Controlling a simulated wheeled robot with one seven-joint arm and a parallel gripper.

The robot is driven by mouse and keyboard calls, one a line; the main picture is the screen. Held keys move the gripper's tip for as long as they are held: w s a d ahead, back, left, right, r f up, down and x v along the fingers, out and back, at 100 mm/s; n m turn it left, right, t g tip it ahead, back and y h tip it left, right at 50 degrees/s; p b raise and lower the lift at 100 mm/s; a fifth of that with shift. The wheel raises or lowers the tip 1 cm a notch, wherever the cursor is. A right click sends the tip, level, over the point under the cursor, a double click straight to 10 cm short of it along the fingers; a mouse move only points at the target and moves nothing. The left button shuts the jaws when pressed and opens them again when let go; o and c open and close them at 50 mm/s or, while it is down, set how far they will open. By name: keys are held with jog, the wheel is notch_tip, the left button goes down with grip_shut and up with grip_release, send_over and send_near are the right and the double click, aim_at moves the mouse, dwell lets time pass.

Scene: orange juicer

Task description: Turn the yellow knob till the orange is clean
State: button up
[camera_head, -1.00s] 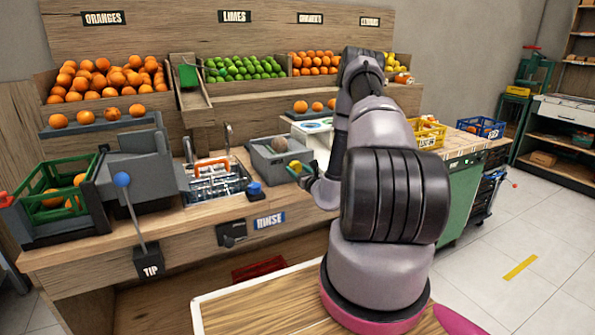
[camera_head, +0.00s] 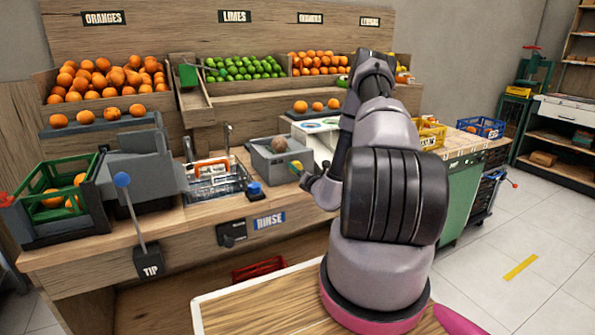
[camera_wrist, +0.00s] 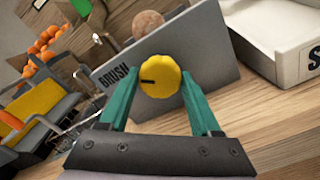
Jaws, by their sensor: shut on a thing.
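The yellow knob (camera_wrist: 161,77) is a round disc with a dark mark on its left side, on the front of a grey box lettered "BRUSH" (camera_wrist: 210,45). My gripper (camera_wrist: 160,90) has its two green fingers on either side of the knob, shut on it. In the head view the knob (camera_head: 296,166) shows small at the gripper's tip. A round brownish orange (camera_wrist: 147,23) sits in the top of the grey box; it also shows in the head view (camera_head: 279,145). Its lower part is hidden by the box.
A sink with a wire basket (camera_head: 215,182) and a blue button (camera_head: 255,189) are left of the brush box. A white unit (camera_wrist: 275,35) stands close on its right. A lever with a blue ball (camera_head: 122,180) rises at the left front.

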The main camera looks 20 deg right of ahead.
jog(key=m, duration=0.4)
jog(key=shift+m, duration=0.4)
dwell(0.4)
jog(key=o, duration=1.4)
jog(key=shift+s, duration=0.1)
jog(key=s, duration=1)
jog(key=shift+s+d, duration=0.2)
jog(key=shift+s, duration=0.15)
jog(key=shift+c, duration=0.2)
